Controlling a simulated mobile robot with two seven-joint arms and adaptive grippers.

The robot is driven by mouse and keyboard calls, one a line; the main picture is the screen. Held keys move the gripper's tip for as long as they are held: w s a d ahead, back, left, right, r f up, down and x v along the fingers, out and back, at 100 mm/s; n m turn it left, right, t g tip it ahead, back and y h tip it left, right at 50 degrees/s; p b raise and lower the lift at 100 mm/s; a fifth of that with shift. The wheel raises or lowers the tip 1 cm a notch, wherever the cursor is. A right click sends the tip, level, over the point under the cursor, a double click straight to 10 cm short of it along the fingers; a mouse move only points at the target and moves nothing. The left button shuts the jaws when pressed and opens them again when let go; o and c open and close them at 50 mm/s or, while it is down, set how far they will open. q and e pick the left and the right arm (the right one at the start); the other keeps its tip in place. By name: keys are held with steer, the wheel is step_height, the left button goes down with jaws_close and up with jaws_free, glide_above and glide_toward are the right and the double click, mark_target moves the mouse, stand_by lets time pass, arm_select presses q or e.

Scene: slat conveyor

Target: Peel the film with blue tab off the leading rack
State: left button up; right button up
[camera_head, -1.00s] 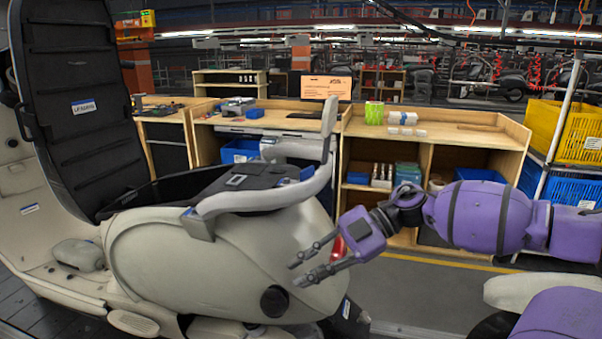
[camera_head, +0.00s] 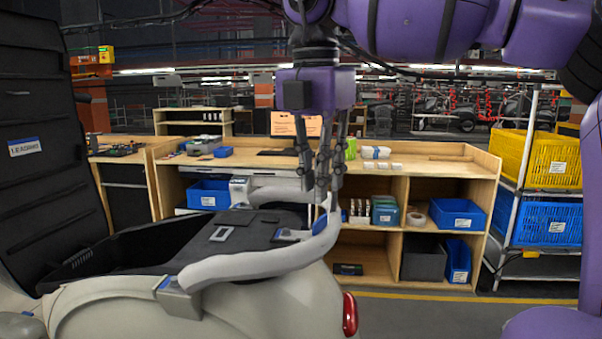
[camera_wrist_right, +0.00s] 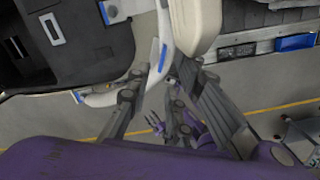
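The pale scooter with the raised black seat, labelled with a blue-and-white tag, fills the left of the head view. Its light grey rear rack (camera_head: 255,266) curves to an upturned right end. A blue tab (camera_head: 320,224) is at that end; it also shows in the wrist view (camera_wrist_right: 162,55). My right gripper (camera_head: 322,187) points down just above the rack end. Its fingers are apart, on either side of the rack end in the wrist view (camera_wrist_right: 163,72); contact cannot be told.
Another blue tab (camera_head: 165,283) is at the rack's left mount. A wooden workbench (camera_head: 420,165) with bins stands behind. A shelf cart with a yellow crate (camera_head: 540,158) and a blue crate (camera_head: 545,222) is at the right. Floor right of the scooter is clear.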

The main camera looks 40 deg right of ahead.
mark_target(322, 235)
steer(key=shift+s+d+f+b, duration=0.1)
steer(key=shift+s+f+b, duration=0.05)
steer(key=shift+f, duration=0.4)
steer(key=shift+s+f+b, duration=0.1)
steer(key=shift+f+b, duration=0.05)
steer(key=shift+f, duration=0.4)
step_height(322, 235, down, 3)
steer(key=shift+r+b, duration=0.2)
steer(key=shift+b, duration=0.2)
steer(key=shift+f, duration=0.75)
steer(key=shift+w+d+f, duration=0.1)
steer(key=shift+d+f, duration=0.05)
steer(key=shift+f, duration=0.55)
steer(key=shift+s+f, duration=0.2)
steer(key=shift+f, duration=0.5)
arm_select(q)
steer(key=shift+g, duration=0.3)
steer(key=s+f, duration=0.3)
steer(key=shift+s+a, duration=0.1)
steer(key=shift+a, duration=0.15)
arm_select(e)
steer(key=shift+f, duration=0.25)
